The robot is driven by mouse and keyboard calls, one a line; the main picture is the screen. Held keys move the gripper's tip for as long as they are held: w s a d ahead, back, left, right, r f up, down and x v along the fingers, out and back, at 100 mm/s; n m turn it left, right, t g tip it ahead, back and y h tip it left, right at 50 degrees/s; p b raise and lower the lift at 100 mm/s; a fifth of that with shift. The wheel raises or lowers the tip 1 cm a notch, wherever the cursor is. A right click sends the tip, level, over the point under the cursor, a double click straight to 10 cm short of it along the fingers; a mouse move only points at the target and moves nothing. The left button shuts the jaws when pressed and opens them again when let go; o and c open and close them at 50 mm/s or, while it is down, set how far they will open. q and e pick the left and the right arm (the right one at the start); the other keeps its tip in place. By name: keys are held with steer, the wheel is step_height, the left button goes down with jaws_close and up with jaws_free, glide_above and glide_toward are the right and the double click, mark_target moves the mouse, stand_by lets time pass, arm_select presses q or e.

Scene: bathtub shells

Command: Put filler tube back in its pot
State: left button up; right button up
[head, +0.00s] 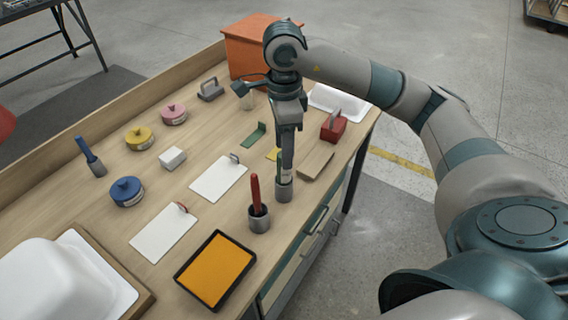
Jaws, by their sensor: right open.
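My right gripper (286,168) points straight down over a grey pot (284,192) near the table's front edge. Its jaws are open at the pot's mouth. A slim tool, partly green, shows between the jaws and the pot and seems to stand in the pot. The gripper hides most of it, so I cannot tell for sure that it is the filler tube. A second grey pot (259,220) holds an upright red-handled tool (255,192). A third pot (97,169) at the far left holds a tilted blue-handled tool (86,149). My left gripper is not in view.
Blue (127,191), yellow (139,138) and pink (173,114) lidded tins stand at left. White boards (219,177), an orange pad in a black tray (215,269), a red block (333,126) and an orange box (250,42) surround the pots. A white tub shell (50,285) fills the lower left.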

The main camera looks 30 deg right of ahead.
steer(key=shift+r, duration=2.35)
